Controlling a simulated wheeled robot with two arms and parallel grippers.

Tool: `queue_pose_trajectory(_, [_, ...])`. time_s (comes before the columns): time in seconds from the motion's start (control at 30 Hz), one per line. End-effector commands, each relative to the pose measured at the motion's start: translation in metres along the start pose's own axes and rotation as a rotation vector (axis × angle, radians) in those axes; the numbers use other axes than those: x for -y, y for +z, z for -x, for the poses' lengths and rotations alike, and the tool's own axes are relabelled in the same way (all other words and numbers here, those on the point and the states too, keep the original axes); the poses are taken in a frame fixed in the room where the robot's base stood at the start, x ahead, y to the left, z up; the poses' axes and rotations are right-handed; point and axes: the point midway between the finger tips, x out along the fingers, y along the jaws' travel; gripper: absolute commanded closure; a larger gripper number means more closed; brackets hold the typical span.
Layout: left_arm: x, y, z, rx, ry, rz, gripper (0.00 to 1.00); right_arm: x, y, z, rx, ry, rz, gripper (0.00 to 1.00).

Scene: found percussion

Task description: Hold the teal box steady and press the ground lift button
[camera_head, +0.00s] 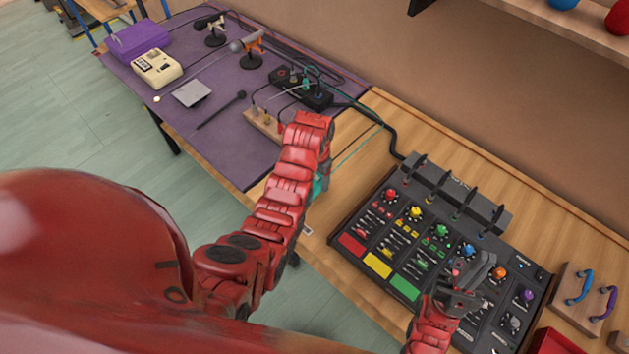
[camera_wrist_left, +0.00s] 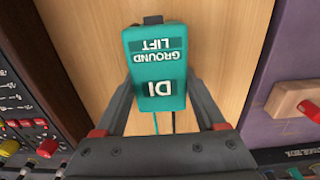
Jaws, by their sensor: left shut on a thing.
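The teal box (camera_wrist_left: 157,70) sits between the fingers of my left gripper (camera_wrist_left: 160,105) in the left wrist view, its "DI" and "GROUND LIFT" lettering upside down. The ground lift label (camera_wrist_left: 152,47) is near its far end, and a small dark part (camera_wrist_left: 153,20) shows at that end. In the head view the box (camera_head: 318,186) is mostly hidden behind my left arm, above the wooden table. My left gripper is shut on it. My right gripper (camera_head: 482,294) is over the lower right of the mixer, apart from the box; its jaw opening is unclear.
The black mixer (camera_head: 366,222) with coloured knobs fills the table's right part. A purple mat (camera_head: 225,145) at left holds microphones, a cream device (camera_head: 157,68) and a pedal unit (camera_head: 300,90). Cables run behind the box. Bare wood (camera_head: 375,160) lies between mat and mixer.

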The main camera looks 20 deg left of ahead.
Motion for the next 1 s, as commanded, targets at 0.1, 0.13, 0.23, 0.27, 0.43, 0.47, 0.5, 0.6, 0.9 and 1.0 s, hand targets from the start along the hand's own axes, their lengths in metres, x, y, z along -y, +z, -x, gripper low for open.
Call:
queue_pose_trajectory(0.1, [0.0, -0.004, -0.002, -0.001, 0.0, 0.0, 1.0, 0.0, 0.001, 0.005, 0.0, 0.0, 0.0, 1.0])
queue_pose_trajectory(0.13, [0.0, -0.005, -0.003, 0.0, 0.0, 0.0, 1.0, 0.0, 0.001, 0.005, 0.0, 0.0, 0.0, 1.0])
queue_pose_trajectory(0.23, [0.0, -0.008, -0.004, 0.0, 0.0, 0.0, 1.0, 0.0, 0.001, 0.008, 0.0, 0.0, 0.0, 1.0])
queue_pose_trajectory(0.27, [0.0, -0.009, -0.004, 0.001, 0.0, 0.0, 1.0, 0.0, 0.002, 0.009, 0.0, 0.0, 0.0, 1.0])
queue_pose_trajectory(0.43, [0.001, -0.015, -0.006, 0.001, 0.001, 0.0, 1.0, 0.001, 0.002, 0.013, 0.0, 0.0, 0.0, 1.0])
queue_pose_trajectory(0.47, [0.001, -0.016, -0.006, 0.001, 0.001, 0.0, 1.0, 0.001, 0.002, 0.014, 0.0, 0.0, 0.0, 1.0])
queue_pose_trajectory(0.5, [0.001, -0.017, -0.006, 0.001, 0.0, -0.001, 1.0, 0.001, 0.003, 0.015, 0.0, 0.0, 0.0, 1.0])
queue_pose_trajectory(0.6, [0.001, -0.02, -0.007, 0.001, 0.0, -0.001, 1.0, 0.001, 0.003, 0.018, 0.0, 0.0, 0.0, 1.0])
queue_pose_trajectory(0.9, [0.001, -0.029, -0.011, 0.002, 0.001, -0.001, 1.0, 0.001, 0.004, 0.026, 0.0, 0.0, 0.0, 1.0])
queue_pose_trajectory(1.0, [0.002, -0.032, -0.012, 0.002, 0.001, -0.001, 1.0, 0.002, 0.005, 0.03, 0.0, 0.0, 0.0, 1.0])
